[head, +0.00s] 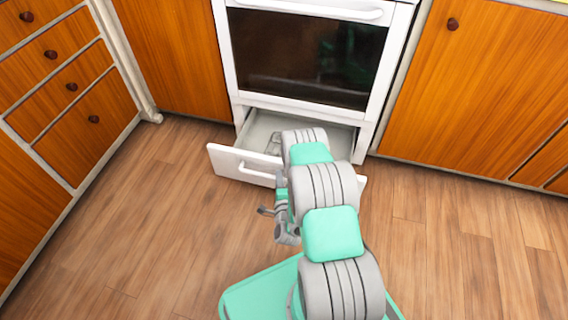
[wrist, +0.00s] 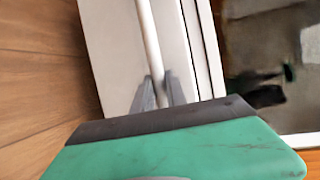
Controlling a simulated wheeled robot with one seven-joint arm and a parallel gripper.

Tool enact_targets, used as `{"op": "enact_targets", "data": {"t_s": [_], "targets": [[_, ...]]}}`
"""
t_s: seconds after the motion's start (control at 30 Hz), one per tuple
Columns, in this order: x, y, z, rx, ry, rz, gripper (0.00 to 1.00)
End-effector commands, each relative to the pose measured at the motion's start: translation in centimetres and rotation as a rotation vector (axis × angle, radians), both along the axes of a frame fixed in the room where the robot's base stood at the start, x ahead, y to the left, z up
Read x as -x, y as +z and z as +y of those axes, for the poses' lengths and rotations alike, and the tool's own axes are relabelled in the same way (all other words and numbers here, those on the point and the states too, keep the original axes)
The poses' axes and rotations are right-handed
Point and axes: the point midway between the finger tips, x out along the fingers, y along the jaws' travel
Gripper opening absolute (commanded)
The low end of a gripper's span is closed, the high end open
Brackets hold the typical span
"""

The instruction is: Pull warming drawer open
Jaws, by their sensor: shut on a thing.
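The warming drawer (head: 226,162) is the white drawer at the bottom of the oven. It is pulled out part way, and its grey inside shows in the head view. Its white bar handle (head: 256,174) runs along the front and shows in the wrist view (wrist: 147,35). My gripper (wrist: 160,92) has its two grey fingers on either side of the handle bar, shut on it. In the head view my arm covers the right part of the drawer and hides the fingers.
The white oven (head: 308,58) with a dark glass door stands above the drawer. Wooden cabinets (head: 480,90) flank it on the right, and drawers with round knobs (head: 60,90) line the left. The wood floor (head: 150,220) in front is clear on both sides.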

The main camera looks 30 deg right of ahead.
Motion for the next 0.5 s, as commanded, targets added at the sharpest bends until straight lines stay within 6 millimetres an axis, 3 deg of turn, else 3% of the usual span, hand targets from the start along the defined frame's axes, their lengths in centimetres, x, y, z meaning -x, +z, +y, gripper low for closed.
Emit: {"op": "enact_targets", "data": {"t_s": [0.2,0.5], "targets": [[1.9,-0.1,2.6,-0.002,0.004,0.001,0.00],[2.5,0.0,3.4,-0.002,0.003,-0.001,0.00]]}}
